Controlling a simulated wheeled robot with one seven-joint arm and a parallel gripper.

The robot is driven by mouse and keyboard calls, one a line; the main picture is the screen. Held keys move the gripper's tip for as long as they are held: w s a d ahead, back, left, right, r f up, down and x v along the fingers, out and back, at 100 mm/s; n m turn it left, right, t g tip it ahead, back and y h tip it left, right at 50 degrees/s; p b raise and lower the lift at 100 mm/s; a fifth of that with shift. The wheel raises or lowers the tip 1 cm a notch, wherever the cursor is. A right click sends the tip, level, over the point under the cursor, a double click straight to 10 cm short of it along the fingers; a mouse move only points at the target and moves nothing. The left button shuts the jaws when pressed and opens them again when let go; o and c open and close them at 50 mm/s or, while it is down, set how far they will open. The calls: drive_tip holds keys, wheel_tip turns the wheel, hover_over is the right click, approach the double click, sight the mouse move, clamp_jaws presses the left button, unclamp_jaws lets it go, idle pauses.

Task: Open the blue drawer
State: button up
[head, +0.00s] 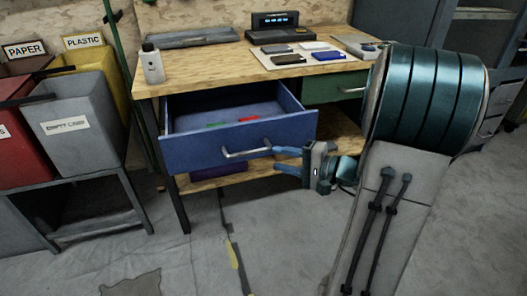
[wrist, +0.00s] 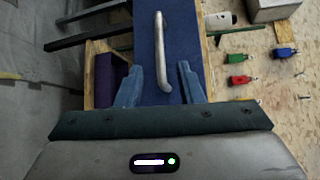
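The blue drawer (head: 240,148) under the workbench is pulled well out, and its inside shows from above. A green item (head: 215,125) and a red item (head: 249,119) lie in it. Its silver bar handle (head: 246,152) runs across the front. My gripper (head: 281,160) is just in front of the drawer, by the handle's right end. In the wrist view, my gripper (wrist: 160,85) has its two blue fingers spread, with the handle's near end (wrist: 164,85) showing in the gap between them. I see no finger pressed on the handle; whether the fingers reach around it is unclear.
A green drawer (head: 335,88) is shut at the right of the workbench (head: 200,80). A white bottle (head: 152,65) and several small items stand on top. Bins (head: 78,120) on a rack stand at left. The floor (head: 180,260) in front is mostly clear.

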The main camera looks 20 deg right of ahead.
drive_tip(key=v, duration=0.3)
drive_tip(key=shift+s+d, duration=0.25)
drive_tip(key=shift+r+p, duration=0.1)
drive_tip(key=shift+p, duration=0.2)
drive_tip(key=s+a+r+n+g+h+p, duration=0.3)
drive_tip(key=s+a+r+n+g+p, duration=0.3)
drive_tip(key=s+a+r+g+p, duration=0.6)
wheel_tip(320, 180, up, 18)
drive_tip(key=s+d+n+t+h+p, duration=0.1)
drive_tip(key=h+p, duration=0.7)
drive_tip(key=p, duration=1)
drive_tip(key=d+n+t, duration=0.1)
drive_tip(key=n+t, duration=0.1)
drive_tip(key=n, duration=0.1)
drive_tip(key=shift+h, duration=0.4)
